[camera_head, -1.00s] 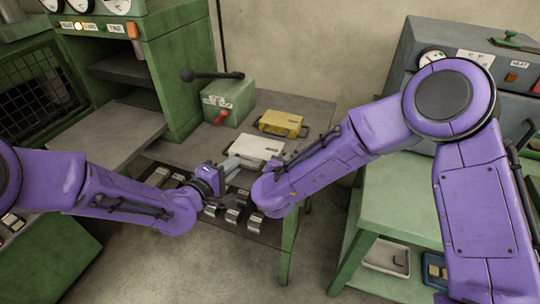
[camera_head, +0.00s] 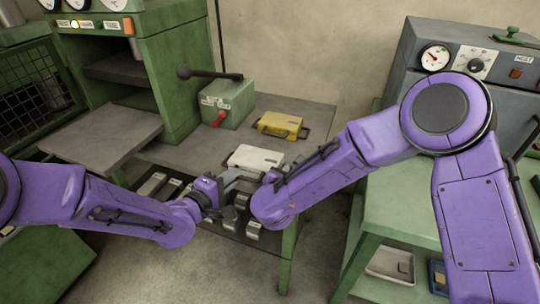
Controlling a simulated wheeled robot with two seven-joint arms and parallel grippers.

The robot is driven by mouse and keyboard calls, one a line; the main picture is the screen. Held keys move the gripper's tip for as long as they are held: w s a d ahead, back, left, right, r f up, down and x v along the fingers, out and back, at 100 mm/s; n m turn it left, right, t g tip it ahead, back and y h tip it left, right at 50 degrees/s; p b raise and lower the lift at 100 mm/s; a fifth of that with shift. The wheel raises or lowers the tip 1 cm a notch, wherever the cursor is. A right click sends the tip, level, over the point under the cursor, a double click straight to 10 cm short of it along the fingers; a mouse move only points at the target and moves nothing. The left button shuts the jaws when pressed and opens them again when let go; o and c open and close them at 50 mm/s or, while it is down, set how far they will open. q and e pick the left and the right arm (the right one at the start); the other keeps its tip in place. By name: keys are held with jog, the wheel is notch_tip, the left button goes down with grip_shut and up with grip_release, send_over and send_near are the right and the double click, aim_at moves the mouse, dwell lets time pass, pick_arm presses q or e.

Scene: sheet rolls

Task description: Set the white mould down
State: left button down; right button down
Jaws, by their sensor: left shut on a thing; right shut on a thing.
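The white mould (camera_head: 256,158) is a flat, pale block at the front of the grey table (camera_head: 180,156), just in front of the yellow mould. My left gripper (camera_head: 232,178) is at its left end, shut on it as far as I can see. My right gripper (camera_head: 275,175) is at its right end; its fingers are mostly hidden behind my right forearm. Whether the mould's underside touches the tabletop cannot be told from this angle.
A yellow mould (camera_head: 280,124) with dark handles lies behind. A green box with a black-knobbed lever (camera_head: 228,102) stands at the back. A green bench (camera_head: 400,205) stands at right.

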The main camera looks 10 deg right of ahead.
pick_arm(q)
jog(key=c, duration=1.5)
grip_release()
jog(key=shift+f, duration=0.3)
pick_arm(e)
jog(key=c, duration=1.4)
grip_release()
jog(key=shift+f, duration=0.2)
pick_arm(q)
jog(key=o, duration=0.3)
jog(key=shift+a+r, duration=0.1)
pick_arm(e)
jog(key=shift+o, duration=1.4)
jog(key=shift+r, duration=0.1)
pick_arm(q)
jog(key=shift+o, duration=0.2)
jog(key=shift+s, duration=0.1)
pick_arm(e)
jog(key=shift+s, duration=0.1)
jog(key=shift+a, duration=0.1)
pick_arm(q)
jog(key=v, duration=0.8)
pick_arm(e)
jog(key=v, duration=0.8)
